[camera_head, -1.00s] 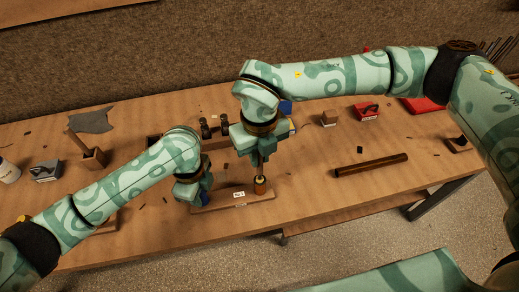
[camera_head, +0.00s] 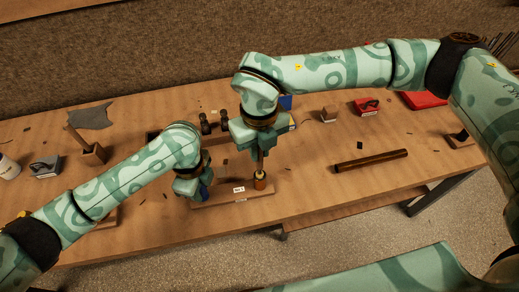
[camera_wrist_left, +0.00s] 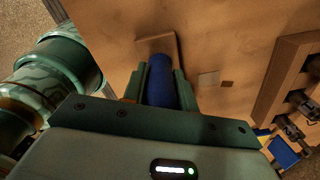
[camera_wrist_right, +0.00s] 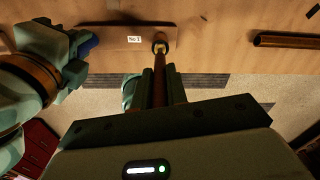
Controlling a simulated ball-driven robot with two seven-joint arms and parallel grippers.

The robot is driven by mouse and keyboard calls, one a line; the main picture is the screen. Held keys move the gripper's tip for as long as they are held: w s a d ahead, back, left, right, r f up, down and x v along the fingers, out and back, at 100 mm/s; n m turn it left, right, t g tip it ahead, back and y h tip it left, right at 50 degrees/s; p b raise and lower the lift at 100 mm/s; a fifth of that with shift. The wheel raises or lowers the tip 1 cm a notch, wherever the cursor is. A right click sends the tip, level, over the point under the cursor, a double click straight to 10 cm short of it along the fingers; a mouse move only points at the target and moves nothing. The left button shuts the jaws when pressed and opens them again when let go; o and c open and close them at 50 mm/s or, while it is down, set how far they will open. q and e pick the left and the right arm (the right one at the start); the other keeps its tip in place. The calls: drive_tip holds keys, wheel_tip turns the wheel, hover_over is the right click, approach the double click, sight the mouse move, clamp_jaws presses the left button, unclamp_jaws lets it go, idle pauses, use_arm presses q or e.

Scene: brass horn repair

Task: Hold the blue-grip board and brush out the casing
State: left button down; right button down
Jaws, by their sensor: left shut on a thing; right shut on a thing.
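The wooden board (camera_head: 225,197) lies on the bench with a white "No 1" label. A short brass casing (camera_head: 260,183) stands upright near its right end. My left gripper (camera_head: 203,191) is shut on the board's blue grip (camera_wrist_left: 160,88) at the left end. The blue grip also shows in the right wrist view (camera_wrist_right: 90,43). My right gripper (camera_head: 261,153) is above the casing, shut on the brush's brown handle (camera_wrist_right: 160,80). The handle points down at the casing's top (camera_wrist_right: 160,46). The bristles are hidden, so I cannot tell how deep they sit.
A dark brown tube (camera_head: 370,160) lies to the right on the bench. A small wooden block (camera_head: 329,114) and a red box (camera_head: 367,106) stand behind it. A wooden holder (camera_head: 93,154) stands at the left. The bench's front edge is close to the board.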

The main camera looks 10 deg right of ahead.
drive_tip(key=shift+r, duration=1.85)
drive_tip(key=shift+f, duration=2.45)
drive_tip(key=shift+r, duration=2.45)
drive_tip(key=shift+f, duration=2.5)
